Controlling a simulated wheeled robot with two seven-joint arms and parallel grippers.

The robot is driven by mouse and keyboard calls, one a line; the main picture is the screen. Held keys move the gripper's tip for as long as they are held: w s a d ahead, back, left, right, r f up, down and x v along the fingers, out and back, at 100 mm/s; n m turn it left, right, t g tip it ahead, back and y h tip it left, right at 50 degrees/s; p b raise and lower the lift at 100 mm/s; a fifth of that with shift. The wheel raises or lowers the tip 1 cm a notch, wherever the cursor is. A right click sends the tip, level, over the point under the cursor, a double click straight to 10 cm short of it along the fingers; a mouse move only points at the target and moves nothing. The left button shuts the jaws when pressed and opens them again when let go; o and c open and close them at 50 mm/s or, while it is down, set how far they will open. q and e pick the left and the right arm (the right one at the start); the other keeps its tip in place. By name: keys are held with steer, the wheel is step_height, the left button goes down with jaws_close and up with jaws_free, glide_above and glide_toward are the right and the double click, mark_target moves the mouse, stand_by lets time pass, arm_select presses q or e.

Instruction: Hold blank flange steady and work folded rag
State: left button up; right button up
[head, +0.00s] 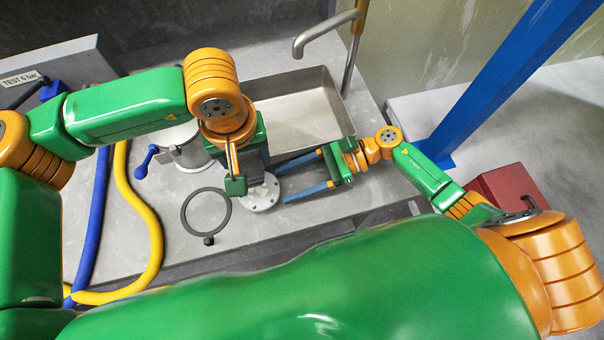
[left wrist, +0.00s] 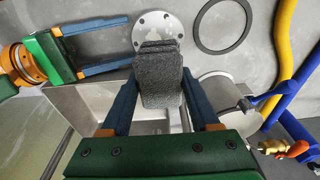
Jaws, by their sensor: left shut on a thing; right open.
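The blank flange (head: 262,203) is a pale round disc with bolt holes, lying on the grey bench; it also shows in the left wrist view (left wrist: 152,18). My left gripper (head: 246,178) is above the flange. In the left wrist view its blue fingers are shut on the folded rag (left wrist: 162,88), a dark grey layered bundle, which overlaps the flange's near edge. I cannot tell whether the rag touches the flange.
A dark ring (head: 185,214) lies flat left of the flange. A steel sink (head: 322,128) with a tap (head: 320,33) is behind the grippers. Yellow (head: 153,225) and blue (head: 97,220) hoses run along the left.

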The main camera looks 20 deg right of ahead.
mark_target(273, 190)
steer(key=x, duration=0.5)
steer(key=shift+a+f, duration=0.1)
steer(key=shift+a, duration=0.15)
steer(key=shift+w, duration=0.1)
jaws_close()
steer(key=shift+d, duration=0.15)
steer(key=shift+d+t, duration=0.3)
stand_by(1.0)
steer(key=shift+o, duration=1)
jaws_free()
